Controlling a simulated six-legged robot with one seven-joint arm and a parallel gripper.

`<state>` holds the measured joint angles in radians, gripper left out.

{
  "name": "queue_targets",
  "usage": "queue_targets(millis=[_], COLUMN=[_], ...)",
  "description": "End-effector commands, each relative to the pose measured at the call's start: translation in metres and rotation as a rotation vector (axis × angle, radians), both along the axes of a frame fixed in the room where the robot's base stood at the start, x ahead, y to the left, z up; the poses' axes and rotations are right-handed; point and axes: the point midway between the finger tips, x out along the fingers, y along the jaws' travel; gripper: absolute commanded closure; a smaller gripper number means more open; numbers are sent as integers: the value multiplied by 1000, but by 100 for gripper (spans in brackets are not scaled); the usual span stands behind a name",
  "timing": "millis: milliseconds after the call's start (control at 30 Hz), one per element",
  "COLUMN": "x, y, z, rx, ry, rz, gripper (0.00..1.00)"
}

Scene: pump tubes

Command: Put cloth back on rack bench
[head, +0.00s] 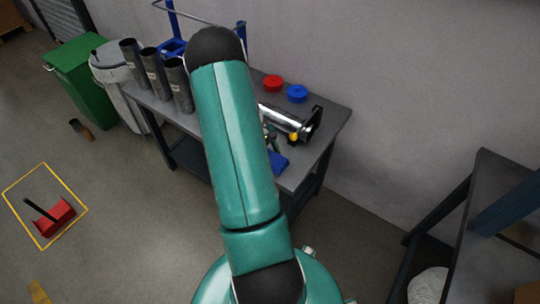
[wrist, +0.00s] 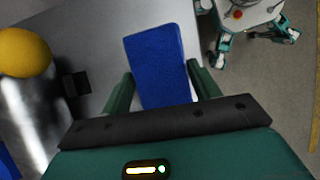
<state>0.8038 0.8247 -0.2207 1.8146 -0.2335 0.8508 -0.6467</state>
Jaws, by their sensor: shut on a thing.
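The blue cloth (wrist: 158,50) is a flat rectangular pad between the fingers of my gripper (wrist: 161,84) in the wrist view. My gripper is shut on it. In the head view the cloth (head: 279,162) shows at the front edge of the grey bench (head: 328,112), beside my gripper (head: 271,143), which is small and partly hidden by my arm. I cannot tell whether the cloth touches the bench top. A dark rack bench (head: 508,168) stands at the right edge of the head view.
A shiny metal cylinder (head: 283,119) with a yellow knob (wrist: 24,52) lies close to my gripper. Red (head: 272,82) and blue (head: 297,93) round parts sit behind it. Several dark tubes (head: 154,73) stand at left. A red object (head: 55,217) is on the floor.

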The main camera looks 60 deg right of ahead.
Motion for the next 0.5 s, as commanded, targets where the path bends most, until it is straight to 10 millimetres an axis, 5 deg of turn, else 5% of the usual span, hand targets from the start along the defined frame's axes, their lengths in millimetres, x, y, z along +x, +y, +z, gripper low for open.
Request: queue_targets(millis=[267, 300, 400, 500], x=[0, 0, 0, 0], y=[0, 0, 0, 0], z=[-2, -2, -2, -2], rx=[-1, -1, -1, -1], ry=[-1, -1, -1, -1], rz=[-1, 0, 0, 0], gripper=[60, 37, 17, 17])
